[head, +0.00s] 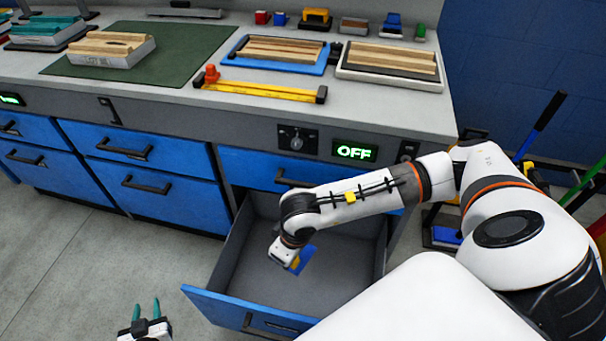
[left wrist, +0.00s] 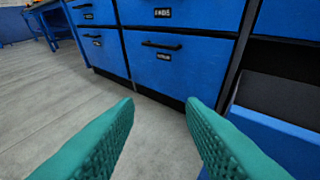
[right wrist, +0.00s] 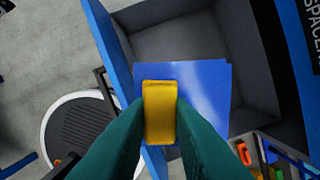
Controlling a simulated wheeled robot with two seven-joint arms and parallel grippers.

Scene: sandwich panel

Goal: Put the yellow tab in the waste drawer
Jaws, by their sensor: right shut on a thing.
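The yellow tab (right wrist: 159,112) is held between the teal fingers of my right gripper (right wrist: 158,125) in the right wrist view. In the head view the right gripper (head: 291,263) is over the open grey drawer (head: 345,265), inside its outline, and mostly hides the tab. A flat blue square (right wrist: 208,92) shows right behind the tab; I cannot tell whether it is joined to the tab or lies on the drawer floor. My left gripper (head: 146,310) is low at the bottom left of the head view, its fingers apart and empty, also in the left wrist view (left wrist: 160,125).
The drawer has a blue front (head: 250,312) pulled out below the counter. On the counter are a blue tray (head: 232,60), a white-framed tray (head: 345,73) and a yellow bar (head: 262,90). Closed blue drawers (head: 160,197) stand left. Tools lean at the right.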

